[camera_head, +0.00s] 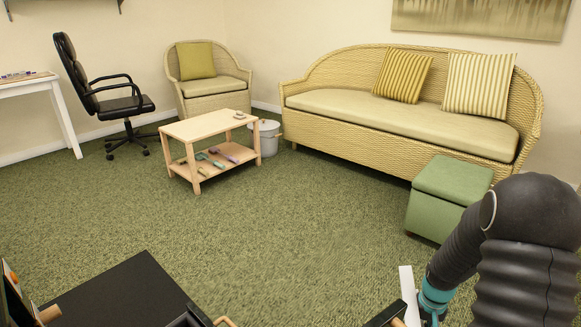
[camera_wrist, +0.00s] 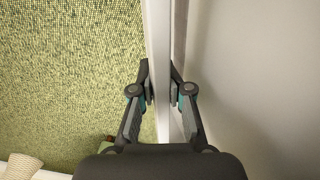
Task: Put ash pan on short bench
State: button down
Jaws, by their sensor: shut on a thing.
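My gripper (camera_wrist: 160,72) is shut on the pale rim of a light grey, smooth-sided thing, which I take to be the ash pan (camera_wrist: 158,30). The rim runs up between the two fingers, with a grey surface to its right and carpet to its left. In the head view only a white strip of it (camera_head: 408,292) shows beside my wrist at the bottom right; the rest is hidden or out of frame. A low pale wooden two-tier piece (camera_head: 205,127) stands mid-room and may be the short bench; a small object lies on its top and several on its lower shelf.
A green ottoman (camera_head: 447,198) stands near my arm, in front of the wicker sofa (camera_head: 400,118). A grey bin (camera_head: 267,139) is beside the wooden piece. An office chair (camera_head: 118,104) and wicker armchair (camera_head: 212,88) stand behind. A black surface (camera_head: 125,292) is at bottom left. The middle carpet is clear.

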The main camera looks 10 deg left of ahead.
aim_at(202, 126)
jog(key=z, duration=1.35)
jog(key=i, duration=1.7)
jog(key=u, duration=3.2)
jog(key=i, duration=3.35)
jog(key=u, duration=0.6)
